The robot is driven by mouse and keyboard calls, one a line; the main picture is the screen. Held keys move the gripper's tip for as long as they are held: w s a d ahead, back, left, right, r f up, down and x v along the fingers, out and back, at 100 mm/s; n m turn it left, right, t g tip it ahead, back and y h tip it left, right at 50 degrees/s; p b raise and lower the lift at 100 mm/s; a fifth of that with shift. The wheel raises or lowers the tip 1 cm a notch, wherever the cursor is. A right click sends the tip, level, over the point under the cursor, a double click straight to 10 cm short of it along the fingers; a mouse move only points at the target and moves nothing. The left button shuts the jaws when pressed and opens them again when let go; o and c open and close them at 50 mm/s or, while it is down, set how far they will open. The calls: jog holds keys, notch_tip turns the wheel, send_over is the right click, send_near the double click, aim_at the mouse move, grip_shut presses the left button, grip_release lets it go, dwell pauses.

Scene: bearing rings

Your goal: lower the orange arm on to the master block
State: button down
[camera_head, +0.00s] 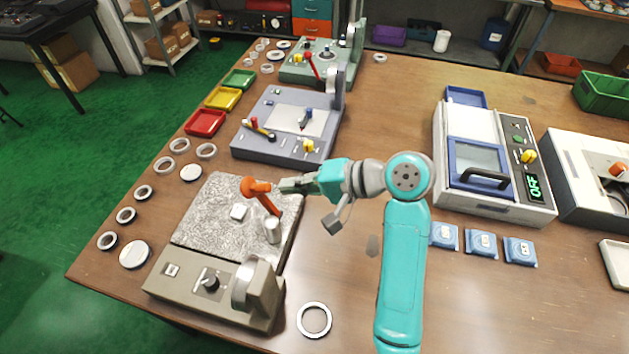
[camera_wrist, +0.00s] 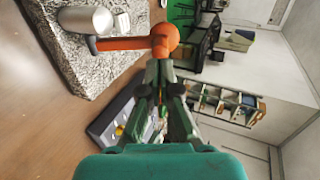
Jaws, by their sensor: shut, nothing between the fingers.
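The orange arm (camera_head: 268,203) runs slanting upward from beside a metal post (camera_head: 272,231) to an orange knob (camera_head: 248,187) over the speckled stone plate. A small pale block (camera_head: 238,212), apparently the master block, lies on the plate below and left of the knob; the arm is clear of it. My gripper (camera_head: 282,186) is shut and empty at the right of the knob, touching or very close. In the wrist view, the orange arm (camera_wrist: 125,44) and its knob (camera_wrist: 166,38) stand just beyond my fingertips (camera_wrist: 162,62). The block is not visible there.
The stone plate (camera_head: 205,200) belongs to a bench device with a dial panel (camera_head: 205,282). Several loose rings lie left of it, and one ring (camera_head: 314,320) lies right of it. A grey-violet device (camera_head: 270,140) stands behind.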

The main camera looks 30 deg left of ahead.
aim_at(268, 200)
jog(key=shift+x, duration=1.35)
